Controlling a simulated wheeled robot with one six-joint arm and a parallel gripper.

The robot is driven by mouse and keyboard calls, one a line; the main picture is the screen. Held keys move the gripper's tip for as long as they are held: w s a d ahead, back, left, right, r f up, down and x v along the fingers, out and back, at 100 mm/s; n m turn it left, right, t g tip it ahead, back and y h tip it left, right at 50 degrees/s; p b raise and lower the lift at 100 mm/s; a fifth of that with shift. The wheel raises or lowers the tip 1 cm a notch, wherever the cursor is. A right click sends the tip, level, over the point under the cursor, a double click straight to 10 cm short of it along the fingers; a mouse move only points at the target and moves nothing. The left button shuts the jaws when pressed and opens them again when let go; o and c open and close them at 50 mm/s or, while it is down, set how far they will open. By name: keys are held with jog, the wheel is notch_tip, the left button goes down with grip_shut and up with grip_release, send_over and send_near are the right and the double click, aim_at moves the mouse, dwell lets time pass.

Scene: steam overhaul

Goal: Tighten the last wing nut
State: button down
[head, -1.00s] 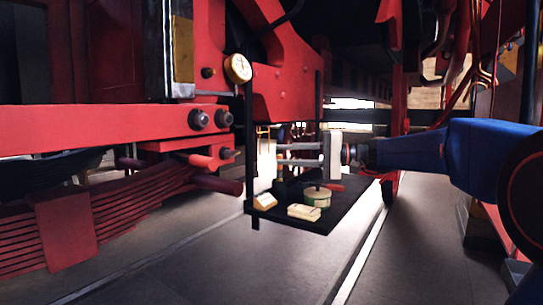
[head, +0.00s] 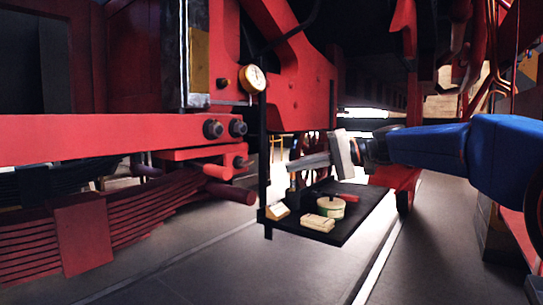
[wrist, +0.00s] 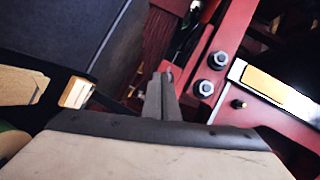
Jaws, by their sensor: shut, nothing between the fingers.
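My gripper (head: 292,164) reaches leftward from the blue arm, above the black tray, its fingers together and empty. In the wrist view the fingers (wrist: 160,84) also lie side by side and point toward the red frame. I cannot make out a wing nut in either view. Two grey bolt heads or nuts sit on the red beam (head: 120,133), a left one (head: 213,129) and a right one (head: 238,128). They appear hexagonal in the wrist view, an upper one (wrist: 219,60) and a lower one (wrist: 206,89). The fingers look apart from them.
The black tray (head: 350,222) holds a cream block (head: 318,222), a round tin (head: 330,206), a yellowish block (head: 277,212) and a red-handled item. A gauge (head: 253,78) is on the frame above. Red leaf springs (head: 150,225) are at left. The floor below is clear.

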jog(key=s+a+r+n+t+h, duration=0.1)
jog(key=a+r+n+t+h, duration=0.1)
jog(key=a+r+n+h, duration=0.4)
jog(key=s+a+r+n+t+h, duration=0.1)
jog(key=a+r+n+t+h, duration=0.15)
jog(key=r+n, duration=0.4)
jog(key=m, duration=0.2)
send_over(245, 164)
jog(key=d, duration=0.3)
notch_tip(245, 164, down, 8)
jog(key=shift+f, duration=0.55)
